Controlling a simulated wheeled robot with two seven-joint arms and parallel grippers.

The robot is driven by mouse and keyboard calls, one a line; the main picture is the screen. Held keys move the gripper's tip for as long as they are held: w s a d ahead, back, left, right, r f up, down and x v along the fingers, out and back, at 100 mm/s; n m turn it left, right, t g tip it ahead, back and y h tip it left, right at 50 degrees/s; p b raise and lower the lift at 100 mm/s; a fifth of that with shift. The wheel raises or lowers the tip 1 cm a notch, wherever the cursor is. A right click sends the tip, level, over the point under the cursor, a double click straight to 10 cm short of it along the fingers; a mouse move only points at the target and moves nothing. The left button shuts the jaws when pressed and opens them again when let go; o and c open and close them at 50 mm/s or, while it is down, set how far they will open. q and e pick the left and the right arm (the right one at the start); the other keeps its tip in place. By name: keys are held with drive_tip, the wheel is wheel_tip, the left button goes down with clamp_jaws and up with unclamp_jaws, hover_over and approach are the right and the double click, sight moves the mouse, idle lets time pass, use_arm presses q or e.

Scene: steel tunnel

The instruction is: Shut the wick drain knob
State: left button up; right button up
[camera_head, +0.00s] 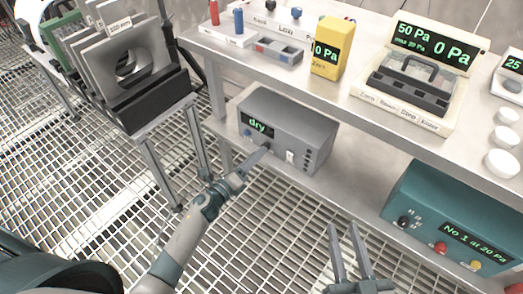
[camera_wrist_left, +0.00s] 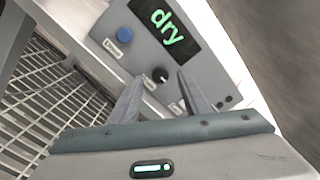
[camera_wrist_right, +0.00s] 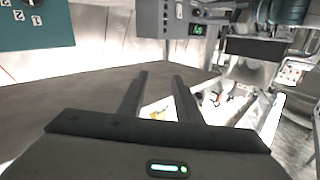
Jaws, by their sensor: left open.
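A grey box (camera_head: 285,130) on the lower shelf has a green display that reads "dry". In the left wrist view its front (camera_wrist_left: 208,60) carries a blue button or knob (camera_wrist_left: 124,35) and a small black knob (camera_wrist_left: 160,75) with a light pointer mark. Small labels there are too blurred to read, so I cannot tell which one names the wick drain. My left gripper (camera_head: 264,150) is open in front of this panel. In its wrist view the black knob shows between the fingertips; contact cannot be told. My right gripper (camera_head: 345,228) is open and empty, away from the box.
A teal box (camera_head: 450,215) reading "No 1 at 20 Pa" stands at the right of the lower shelf. The bench top (camera_head: 330,90) above holds a yellow meter (camera_head: 332,47) and a pressure case (camera_head: 410,85). A stand with grey plates (camera_head: 120,60) is at left. Grating floor (camera_head: 270,220) lies open in front.

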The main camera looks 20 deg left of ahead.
use_arm(q)
drive_tip(key=shift+x, duration=1.75)
use_arm(e)
drive_tip(key=shift+s+a+r+t, duration=0.2)
drive_tip(key=shift+r+t, duration=0.2)
drive_tip(key=shift+r, duration=0.2)
use_arm(q)
drive_tip(key=c, duration=1)
drive_tip(key=shift+c, duration=0.2)
use_arm(e)
drive_tip(key=shift+w+d+f, duration=0.1)
